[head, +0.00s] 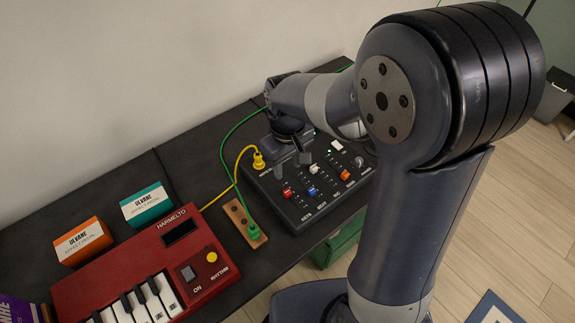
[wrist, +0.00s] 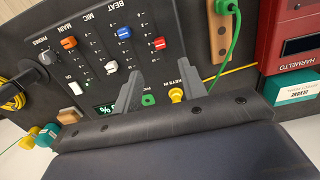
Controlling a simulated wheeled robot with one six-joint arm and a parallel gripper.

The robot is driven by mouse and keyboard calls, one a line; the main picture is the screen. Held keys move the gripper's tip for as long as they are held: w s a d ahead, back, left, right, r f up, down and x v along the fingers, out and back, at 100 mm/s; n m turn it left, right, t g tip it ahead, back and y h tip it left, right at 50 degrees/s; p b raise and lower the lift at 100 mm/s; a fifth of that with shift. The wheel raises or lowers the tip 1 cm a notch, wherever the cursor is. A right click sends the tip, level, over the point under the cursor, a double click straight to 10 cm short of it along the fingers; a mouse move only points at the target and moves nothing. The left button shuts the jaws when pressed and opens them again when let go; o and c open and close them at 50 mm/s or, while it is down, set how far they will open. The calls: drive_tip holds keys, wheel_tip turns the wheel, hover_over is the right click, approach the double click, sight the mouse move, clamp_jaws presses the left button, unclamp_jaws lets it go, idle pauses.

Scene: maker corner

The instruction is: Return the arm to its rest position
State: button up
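My arm reaches across the head view over the black mixer (head: 300,215). My gripper (head: 292,154) is above the mixer's back edge, near the yellow plug (head: 258,160). In the wrist view, the two fingers of my gripper (wrist: 168,86) stand apart with nothing held between them. The mixer panel (wrist: 95,35) lies beyond them, with the yellow plug (wrist: 177,95) and a green-ringed socket (wrist: 148,99) between the fingers in the picture. Part of the mixer is hidden behind my arm.
A red keyboard (head: 150,262) is at the left, with orange (head: 84,241) and teal (head: 147,204) boxes behind it. A wooden block (head: 236,212) holds a green plug (head: 253,231); its green cable (head: 224,145) arches toward my gripper. A wall backs the dark table (head: 120,180).

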sight(287, 192)
drive_tip(key=shift+f, duration=0.1)
wheel_tip(287, 192, down, 10)
drive_tip(key=shift+f, duration=0.4)
drive_tip(key=shift+w+a, duration=0.65)
drive_tip(key=shift+w, duration=0.35)
drive_tip(key=shift+r, duration=0.1)
drive_tip(key=shift+s+d, duration=0.1)
drive_tip(key=shift+s, duration=0.05)
